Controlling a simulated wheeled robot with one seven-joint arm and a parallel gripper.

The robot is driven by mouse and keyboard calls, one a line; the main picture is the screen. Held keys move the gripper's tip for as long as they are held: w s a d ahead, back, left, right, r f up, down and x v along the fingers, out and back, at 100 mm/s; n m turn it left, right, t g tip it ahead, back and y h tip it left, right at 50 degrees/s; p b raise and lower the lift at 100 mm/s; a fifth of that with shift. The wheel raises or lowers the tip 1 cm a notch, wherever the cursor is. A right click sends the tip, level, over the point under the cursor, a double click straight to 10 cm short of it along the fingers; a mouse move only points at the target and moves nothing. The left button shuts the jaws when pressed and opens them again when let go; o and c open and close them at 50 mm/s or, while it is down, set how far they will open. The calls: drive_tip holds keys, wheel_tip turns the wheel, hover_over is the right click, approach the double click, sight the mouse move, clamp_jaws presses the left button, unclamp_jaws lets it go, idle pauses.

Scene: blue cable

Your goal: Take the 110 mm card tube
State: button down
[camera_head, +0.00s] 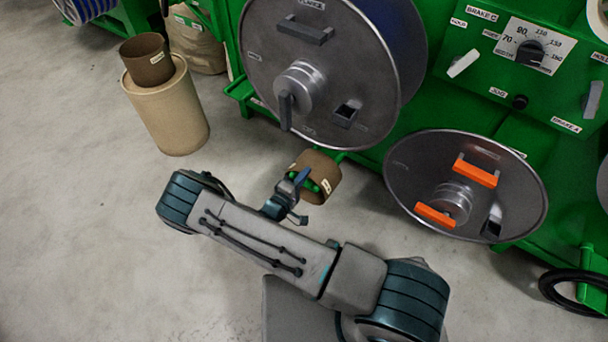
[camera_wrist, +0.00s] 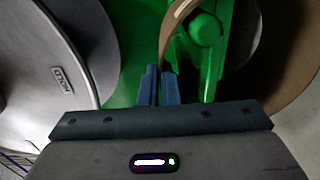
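A short brown card tube (camera_head: 319,186) with small pale labels hangs around a green part of the machine, below the large upper disc. Its size marking is too small to read. My gripper (camera_head: 297,186) is at the left side of its open end. In the wrist view, the two blue fingers (camera_wrist: 159,84) stand close together, one on each side of the tube's thin curved wall (camera_wrist: 170,38). They look shut on that wall. The green part (camera_wrist: 206,45) shows inside the tube. A second brown tube (camera_head: 147,66) stands on a tan cylinder at upper left.
The large grey disc (camera_head: 360,50) is above the tube, and a lower disc (camera_head: 415,175) with orange handles is to its right. The tan cylinder (camera_head: 172,112) stands on the floor at left. The grey floor (camera_head: 90,230) is clear at lower left. A black ring (camera_head: 570,290) lies at lower right.

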drive_tip(key=shift+v, duration=1.05)
idle(0.9)
